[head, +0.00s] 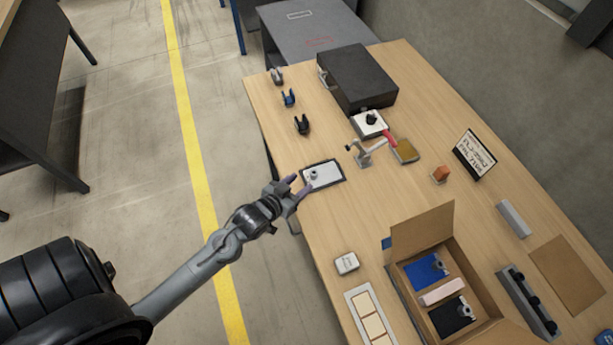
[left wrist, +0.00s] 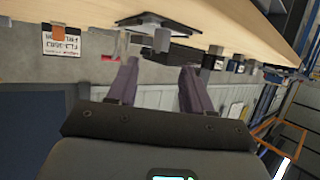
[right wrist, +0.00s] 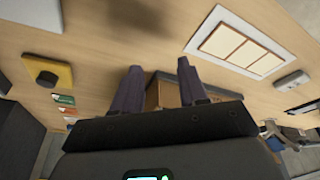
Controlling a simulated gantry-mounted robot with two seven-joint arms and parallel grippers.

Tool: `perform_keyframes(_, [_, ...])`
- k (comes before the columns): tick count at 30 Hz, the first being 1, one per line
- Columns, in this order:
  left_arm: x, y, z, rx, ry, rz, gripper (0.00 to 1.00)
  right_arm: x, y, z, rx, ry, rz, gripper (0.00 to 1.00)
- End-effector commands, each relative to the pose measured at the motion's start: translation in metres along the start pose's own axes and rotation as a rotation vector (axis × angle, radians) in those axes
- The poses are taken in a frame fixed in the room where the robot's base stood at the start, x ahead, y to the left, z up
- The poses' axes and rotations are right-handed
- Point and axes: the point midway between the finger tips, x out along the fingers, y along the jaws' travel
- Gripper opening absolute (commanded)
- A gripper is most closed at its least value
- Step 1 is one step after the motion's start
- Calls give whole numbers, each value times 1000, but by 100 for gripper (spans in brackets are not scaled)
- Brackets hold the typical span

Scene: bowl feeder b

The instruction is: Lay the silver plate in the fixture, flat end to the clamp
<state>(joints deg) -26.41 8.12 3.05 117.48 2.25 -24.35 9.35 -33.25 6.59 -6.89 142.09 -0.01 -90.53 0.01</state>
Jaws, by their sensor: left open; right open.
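The silver plate (head: 322,174) lies on a dark-edged pad near the table's left edge, with a small grey knob on top. It also shows edge-on at the top of the left wrist view (left wrist: 150,20). My left gripper (head: 294,187) is open and empty, just left of the plate, apart from it as far as I can tell. A grey clamp (head: 364,157) with a red handle stands right of the plate; the fixture's seat around it is too small to make out. My right gripper (right wrist: 158,72) is open and empty in its own wrist view, outside the head view.
A white block with a black knob (head: 369,123) and a brownish pad (head: 405,151) are near the clamp. A black case (head: 357,77) stands behind. An open carton (head: 422,232) with several parts and a panelled white tray (head: 371,316) are at the front.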

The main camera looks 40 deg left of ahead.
Motion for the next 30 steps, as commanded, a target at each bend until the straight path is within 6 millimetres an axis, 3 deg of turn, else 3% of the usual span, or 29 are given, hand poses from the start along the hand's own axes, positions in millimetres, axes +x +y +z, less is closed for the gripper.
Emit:
perform_keyframes(6, [-35,0,0,0,-2,-1,50,-5,2,-1,-6,-1,5,43])
perform_keyframes(14, [-55,7,3,8,-57,7,50,-6,2,-1,-9,-1,7,43])
perform_keyframes(20, [-75,36,20,51,-299,43,50,-6,2,-1,-8,-1,6,43])
perform_keyframes(30, [-147,74,44,179,-748,130,50,-6,1,-2,-1,0,1,43])
